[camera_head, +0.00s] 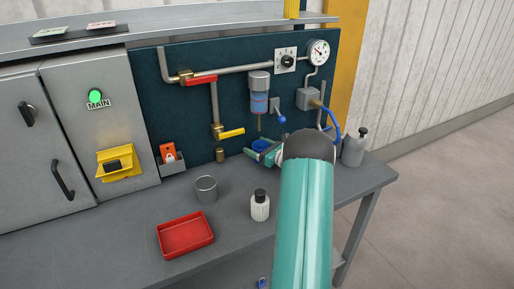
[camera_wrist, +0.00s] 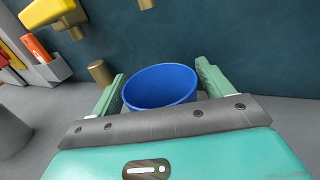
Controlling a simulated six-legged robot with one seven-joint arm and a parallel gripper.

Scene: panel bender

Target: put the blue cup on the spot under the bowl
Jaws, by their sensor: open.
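The blue cup (camera_head: 260,145) is at the back of the bench, below the clear filter bowl (camera_head: 259,98) with blue liquid on the dark panel. In the wrist view the open cup (camera_wrist: 160,86) sits upright between the two green fingers of my gripper (camera_wrist: 161,70). The fingers are spread to either side of it, with a gap at least on the right. In the head view my gripper (camera_head: 262,152) is partly hidden behind my own arm. The spot under the bowl is hidden, and I cannot tell whether the cup's base rests on it.
A brass stub (camera_head: 220,155) stands left of the cup. A yellow-handled valve (camera_head: 230,133) and a blue-handled tap (camera_head: 278,112) are close above.

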